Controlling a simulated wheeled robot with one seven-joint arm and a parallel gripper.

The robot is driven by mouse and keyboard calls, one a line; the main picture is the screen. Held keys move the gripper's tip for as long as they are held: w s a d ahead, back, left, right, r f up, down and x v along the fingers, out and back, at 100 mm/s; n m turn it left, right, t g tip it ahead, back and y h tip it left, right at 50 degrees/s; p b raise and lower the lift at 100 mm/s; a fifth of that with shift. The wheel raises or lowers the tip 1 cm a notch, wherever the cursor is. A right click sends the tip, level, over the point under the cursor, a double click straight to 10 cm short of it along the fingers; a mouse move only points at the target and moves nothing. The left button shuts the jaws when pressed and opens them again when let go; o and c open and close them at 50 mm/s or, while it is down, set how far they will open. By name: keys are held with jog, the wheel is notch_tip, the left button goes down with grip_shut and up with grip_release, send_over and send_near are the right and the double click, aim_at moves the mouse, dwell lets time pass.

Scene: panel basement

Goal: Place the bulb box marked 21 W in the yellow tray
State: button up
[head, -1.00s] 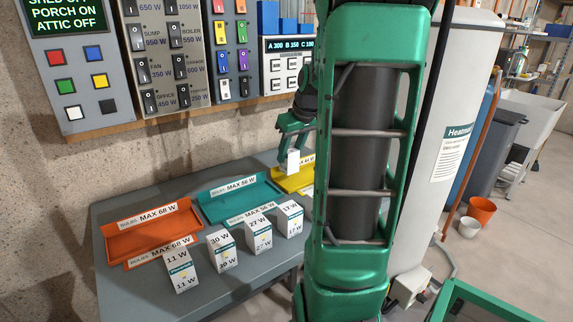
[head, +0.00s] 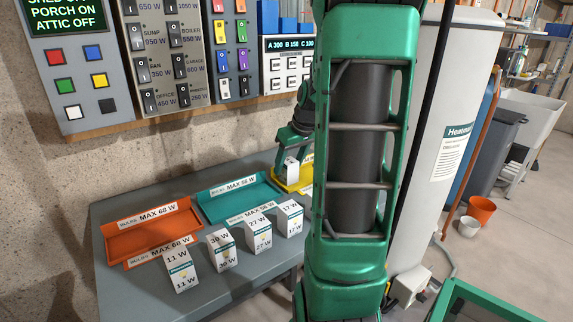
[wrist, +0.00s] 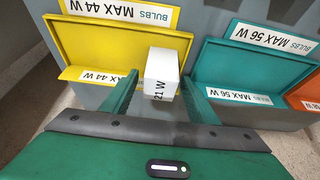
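The white bulb box marked 21 W (wrist: 162,78) is between the fingers of my gripper (wrist: 161,88) in the wrist view. A narrow gap shows beside the box, so the fingers look open around it. The yellow tray, labelled MAX 44 W (wrist: 120,45), lies beneath and behind the box. In the head view the box (head: 292,173) is low over or on the floor of the yellow tray (head: 283,188), with my gripper (head: 292,150) just above. My arm hides the right part of that tray. I cannot tell exactly where the box's base touches.
A teal tray marked MAX 56 W (head: 215,208) and an orange tray marked MAX 68 W (head: 120,240) stand to the left. In front are boxes marked 11 W (head: 181,270), 30 W (head: 222,250), 27 W (head: 259,231) and 17 W (head: 290,219). A switch panel (head: 180,60) is behind.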

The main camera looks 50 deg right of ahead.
jog(key=v, duration=1.2)
jog(key=shift+s, duration=0.15)
dwell(0.3)
